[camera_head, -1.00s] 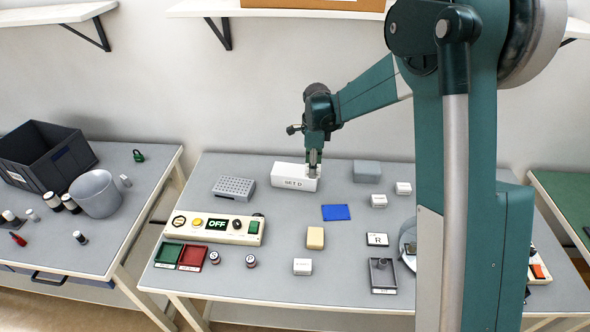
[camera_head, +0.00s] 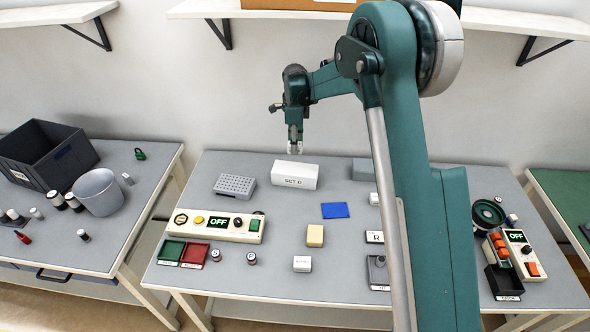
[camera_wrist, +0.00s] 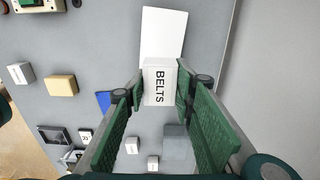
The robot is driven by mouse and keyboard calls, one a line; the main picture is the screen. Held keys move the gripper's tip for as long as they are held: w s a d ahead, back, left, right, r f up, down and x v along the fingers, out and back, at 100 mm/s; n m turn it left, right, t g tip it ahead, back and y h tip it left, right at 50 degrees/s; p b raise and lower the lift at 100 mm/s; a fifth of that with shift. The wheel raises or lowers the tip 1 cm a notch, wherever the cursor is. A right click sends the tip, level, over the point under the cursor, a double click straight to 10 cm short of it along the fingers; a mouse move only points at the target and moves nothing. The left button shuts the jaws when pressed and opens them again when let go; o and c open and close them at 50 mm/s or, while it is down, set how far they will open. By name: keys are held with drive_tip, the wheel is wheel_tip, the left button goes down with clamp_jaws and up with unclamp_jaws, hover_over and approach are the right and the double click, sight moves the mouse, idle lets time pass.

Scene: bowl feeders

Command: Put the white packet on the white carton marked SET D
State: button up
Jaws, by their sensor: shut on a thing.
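The white carton marked SET D (camera_head: 295,176) stands at the back of the middle table. In the wrist view the carton's plain white top (camera_wrist: 163,32) shows beyond my fingers. My gripper (camera_head: 295,148) is above the carton, with a gap between them. In the wrist view my gripper (camera_wrist: 163,100) has its green fingers either side of a white packet marked BELTS (camera_wrist: 158,82) and is shut on it. The packet overlaps the near end of the carton in that view. In the head view the packet is too small to make out clearly.
A grey perforated block (camera_head: 235,186) sits left of the carton. A grey box (camera_head: 362,169) to its right is partly hidden by my arm. A blue sheet (camera_head: 335,210), a tan block (camera_head: 315,235) and a white block (camera_head: 302,264) lie in front.

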hover_over(295, 169)
drive_tip(key=shift+w+f, duration=0.15)
drive_tip(key=shift+f, duration=3)
drive_tip(key=shift+f, duration=1.85)
drive_tip(key=shift+f, duration=0.15)
drive_tip(key=o, duration=0.9)
